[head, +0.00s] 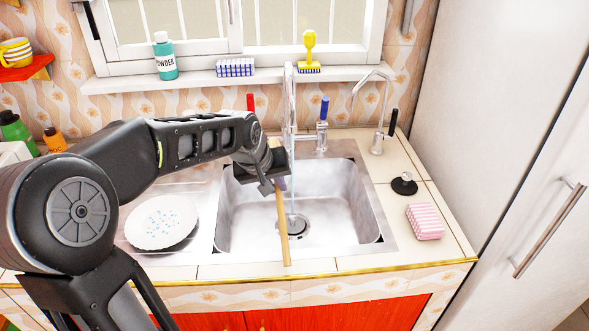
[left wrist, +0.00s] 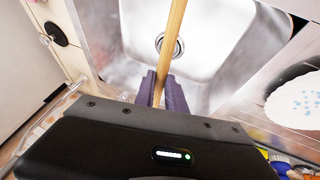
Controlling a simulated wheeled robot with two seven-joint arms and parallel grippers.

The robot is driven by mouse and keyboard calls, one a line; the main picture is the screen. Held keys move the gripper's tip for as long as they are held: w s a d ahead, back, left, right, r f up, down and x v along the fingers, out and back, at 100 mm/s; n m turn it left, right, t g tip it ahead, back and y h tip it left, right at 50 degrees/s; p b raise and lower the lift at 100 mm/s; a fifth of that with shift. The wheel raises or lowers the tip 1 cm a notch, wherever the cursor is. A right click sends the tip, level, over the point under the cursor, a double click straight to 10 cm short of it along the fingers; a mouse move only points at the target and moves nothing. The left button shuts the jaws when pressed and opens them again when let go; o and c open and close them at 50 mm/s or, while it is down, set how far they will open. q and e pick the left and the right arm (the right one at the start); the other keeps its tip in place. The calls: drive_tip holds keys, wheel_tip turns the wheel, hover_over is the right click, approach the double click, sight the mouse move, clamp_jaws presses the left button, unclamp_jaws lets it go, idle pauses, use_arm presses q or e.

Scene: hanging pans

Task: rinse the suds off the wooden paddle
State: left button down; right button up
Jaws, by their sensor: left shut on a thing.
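The wooden paddle (head: 283,228) is a long, thin tan piece hanging over the sink (head: 340,205), its lower end near the front rim. My left gripper (head: 280,184) is shut on it. The left wrist view shows the paddle (left wrist: 173,38) between the purple-grey fingers of this gripper (left wrist: 163,88), extending across the basin. A thin stream of water (head: 291,192) falls from the chrome tap (head: 290,105) towards the drain, just right of the paddle. I cannot tell whether water touches the paddle. No suds are discernible on its visible part. My right gripper is out of view.
A plate with blue specks (head: 161,222) lies on the drainboard left of the sink. A pink striped sponge (head: 424,221) and a black plug (head: 404,184) are on the right counter. A second tap (head: 377,115) stands behind them. A bottle (head: 165,57) stands on the sill.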

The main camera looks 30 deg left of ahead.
use_arm(q)
drive_tip(key=s+r+p, duration=0.1)
drive_tip(key=s+r, duration=0.2)
drive_tip(key=s, duration=0.1)
drive_tip(key=shift+s+d+r, duration=0.25)
drive_tip(key=shift+s+r, duration=0.1)
drive_tip(key=shift+r, duration=0.05)
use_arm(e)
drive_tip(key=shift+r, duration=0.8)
